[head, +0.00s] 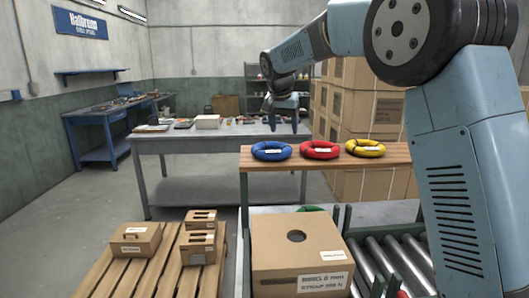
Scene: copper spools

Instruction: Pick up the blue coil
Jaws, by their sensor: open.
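The blue coil (271,150) lies flat at the left end of a wooden shelf (243,160), with a small white label on it. A red coil (320,150) and a yellow coil (366,148) lie to its right on the same shelf, apart from each other. My arm reaches in from the right and bends toward the left. My gripper (268,103) hangs at its end, above and beyond the blue coil in the picture, in front of the grey table. It is open and small in view, and does not touch the coil.
A large cardboard box (300,262) with a round hole stands below the shelf, by a roller conveyor (385,262). Part of a green coil (311,209) shows behind it. Small boxes (136,238) sit on a pallet at left. A cluttered grey table (180,145) stands behind; stacked cartons rise at right.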

